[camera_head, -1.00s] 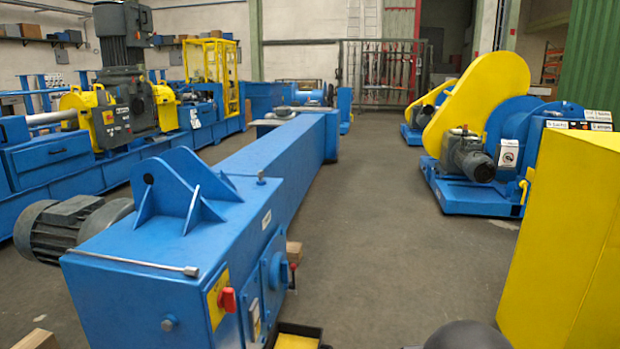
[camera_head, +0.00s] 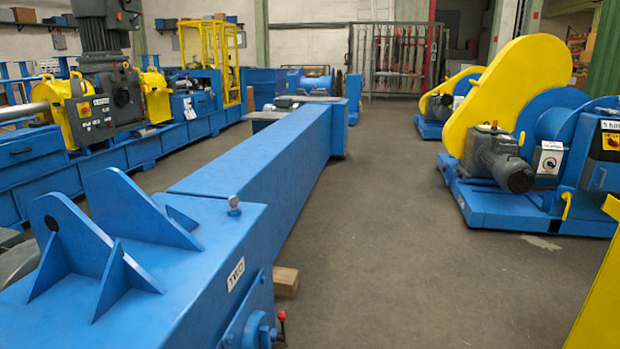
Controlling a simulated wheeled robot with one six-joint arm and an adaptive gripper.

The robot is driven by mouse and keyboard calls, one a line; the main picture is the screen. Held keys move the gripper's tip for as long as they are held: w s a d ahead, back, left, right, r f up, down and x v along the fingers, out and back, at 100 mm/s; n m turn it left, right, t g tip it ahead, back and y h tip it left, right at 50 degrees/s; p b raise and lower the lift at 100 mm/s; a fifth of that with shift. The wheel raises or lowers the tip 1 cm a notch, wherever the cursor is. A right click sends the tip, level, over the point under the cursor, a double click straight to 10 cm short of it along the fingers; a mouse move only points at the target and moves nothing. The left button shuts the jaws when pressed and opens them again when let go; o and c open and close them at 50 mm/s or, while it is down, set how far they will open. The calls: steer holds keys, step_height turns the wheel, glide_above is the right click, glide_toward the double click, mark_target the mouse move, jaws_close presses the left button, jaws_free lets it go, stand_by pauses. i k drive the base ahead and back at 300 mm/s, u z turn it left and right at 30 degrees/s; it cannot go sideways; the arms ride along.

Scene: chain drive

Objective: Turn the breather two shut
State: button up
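A small grey metal fitting (camera_head: 234,206) stands upright on top of the blue gearbox housing (camera_head: 185,285), near its right edge. It looks like the breather, but it is small and I cannot tell whether it is open or shut. A white label (camera_head: 236,274) on the side face below it appears to read "TWO". My gripper is not in view.
Blue triangular brackets (camera_head: 95,235) rise from the housing left of the fitting. A long blue beam (camera_head: 270,165) runs away behind it. A red-tipped lever (camera_head: 281,322) sticks out low at the right side. Grey floor (camera_head: 400,240) is clear to the right; a yellow panel (camera_head: 600,295) stands at the right edge.

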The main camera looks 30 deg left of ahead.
mark_target(234, 200)
steer(key=z, duration=0.1)
steer(key=i, duration=1.75)
steer(key=u, duration=1.05)
steer(key=i, duration=1)
steer(key=u, duration=1.05)
